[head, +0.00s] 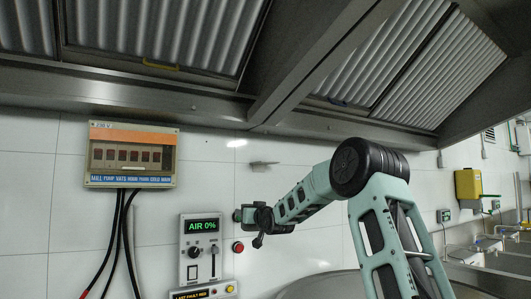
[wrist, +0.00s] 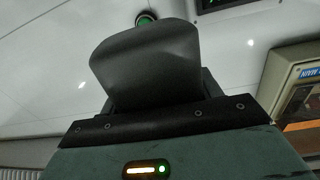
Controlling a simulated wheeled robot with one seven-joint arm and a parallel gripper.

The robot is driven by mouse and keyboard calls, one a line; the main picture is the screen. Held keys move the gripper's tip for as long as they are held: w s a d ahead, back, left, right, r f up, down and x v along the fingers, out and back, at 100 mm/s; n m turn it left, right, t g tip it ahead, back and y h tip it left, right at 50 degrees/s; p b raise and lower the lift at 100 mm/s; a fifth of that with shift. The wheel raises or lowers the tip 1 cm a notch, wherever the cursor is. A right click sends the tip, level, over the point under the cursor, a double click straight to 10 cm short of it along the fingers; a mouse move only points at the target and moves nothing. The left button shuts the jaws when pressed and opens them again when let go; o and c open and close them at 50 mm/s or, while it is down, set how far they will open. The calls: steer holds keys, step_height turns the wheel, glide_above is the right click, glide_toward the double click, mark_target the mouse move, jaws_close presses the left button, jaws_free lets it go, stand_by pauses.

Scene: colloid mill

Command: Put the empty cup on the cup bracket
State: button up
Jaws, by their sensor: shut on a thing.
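My gripper (head: 243,215) is at the end of my arm, in front of the white wall and just right of the control panel. In the wrist view, a broad dark grey shape with a rounded edge (wrist: 145,65) fills the space beyond the gripper body. I cannot tell whether this is a finger or the held thing. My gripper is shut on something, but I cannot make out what. No clear cup shows in either view. A small grey fitting (head: 264,165) sticks out of the wall above my gripper; it may be the cup bracket.
A control panel (head: 190,268) reading "AIR 0%" and a red button (head: 238,247) are close to my gripper. A breaker box (head: 131,158) hangs at the left with dark cables below it. A metal hood (head: 190,93) spans overhead. A yellow box (head: 468,188) hangs at the right.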

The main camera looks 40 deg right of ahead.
steer(key=s+d+r+h+p, duration=0.1)
steer(key=s+d+r+p, duration=0.15)
steer(key=r, duration=0.65)
steer(key=s+d+r+m+g+h+p, duration=0.15)
steer(key=r+p, duration=0.25)
steer(key=r, duration=0.5)
steer(key=s+d+r+p, duration=0.3)
steer(key=r, duration=0.6)
steer(key=p+x, duration=0.4)
steer(key=x, duration=0.2)
steer(key=p+x, duration=0.4)
steer(key=x, duration=0.3)
steer(key=shift+d+r+p, duration=0.15)
steer(key=shift+r+p, duration=0.1)
steer(key=shift+p, duration=0.15)
steer(key=shift+w+d+f+p, duration=0.15)
steer(key=shift+w+d+p, duration=0.15)
steer(key=shift+w, duration=0.1)
steer(key=p+x, duration=0.2)
steer(key=p, duration=0.1)
steer(key=shift+w+d, duration=0.15)
steer(key=shift+w, duration=0.2)
steer(key=shift+w+d+p, duration=0.3)
steer(key=shift+w+p, duration=0.15)
steer(key=shift+p, duration=0.5)
steer(key=shift+f, duration=0.85)
